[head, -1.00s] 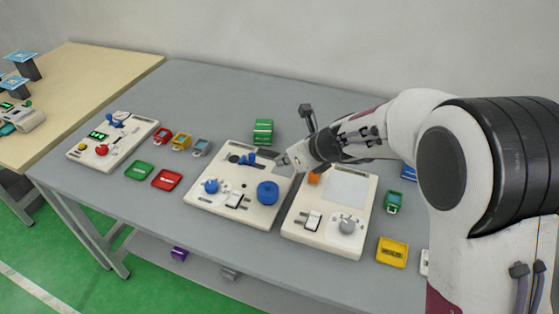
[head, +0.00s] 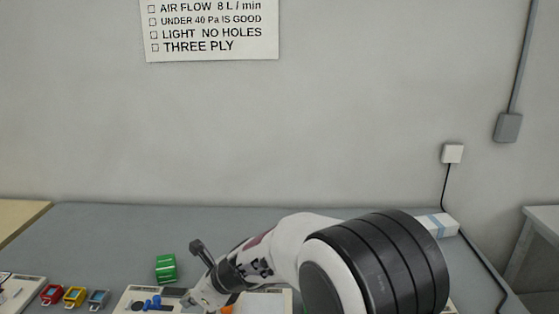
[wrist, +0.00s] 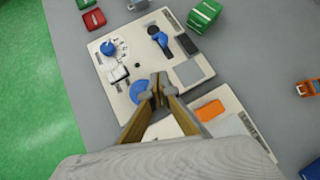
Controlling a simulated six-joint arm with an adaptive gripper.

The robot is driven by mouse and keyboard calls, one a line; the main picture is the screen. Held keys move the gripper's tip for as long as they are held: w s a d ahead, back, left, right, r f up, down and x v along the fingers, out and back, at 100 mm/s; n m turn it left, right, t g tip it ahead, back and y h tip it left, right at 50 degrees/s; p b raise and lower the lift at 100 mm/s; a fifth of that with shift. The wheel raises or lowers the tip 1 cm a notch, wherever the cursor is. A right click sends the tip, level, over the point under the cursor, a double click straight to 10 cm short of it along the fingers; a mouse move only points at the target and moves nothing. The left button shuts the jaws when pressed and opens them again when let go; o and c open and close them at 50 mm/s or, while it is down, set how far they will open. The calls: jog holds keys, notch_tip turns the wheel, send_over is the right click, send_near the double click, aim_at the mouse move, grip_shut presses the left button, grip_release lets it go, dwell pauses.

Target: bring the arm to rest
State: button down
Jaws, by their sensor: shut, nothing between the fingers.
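My gripper (wrist: 158,88) shows in the wrist view with its fingertips together and nothing between them. It hangs above a cream panel (wrist: 187,74) with a large blue round knob (wrist: 141,91), a smaller blue knob (wrist: 107,48), a white switch and a blue lever (wrist: 160,40). In the head view my arm reaches in from the lower right and my gripper (head: 192,301) is small, near the panel. I cannot make out its fingers there.
A second panel with an orange piece (wrist: 210,110) lies beside the first. A green block (head: 166,268) stands behind the panels. Red (head: 52,294), yellow (head: 75,297) and grey-blue (head: 98,299) pieces sit at left. A wall sign (head: 210,28) hangs behind the grey table (head: 120,225).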

jog(key=s+d+n+g+h, duration=0.2)
jog(key=s+d+n+g, duration=0.1)
jog(key=s+d+n, duration=0.7)
jog(key=s+d+r+n+t+h, duration=0.1)
jog(key=s+d+r+n, duration=0.3)
jog(key=d, duration=0.5)
jog(key=s+d+r+n+t+h, duration=0.2)
jog(key=s+d+r+n+h, duration=0.1)
jog(key=s+d, duration=0.6)
jog(key=s+d+r+n+t+h, duration=0.1)
jog(key=s+d+r+n, duration=0.3)
jog(key=d, duration=0.7)
jog(key=shift+s+d+r+n+t+h, duration=0.4)
jog(key=shift+s+r, duration=0.4)
jog(key=shift+s, duration=0.4)
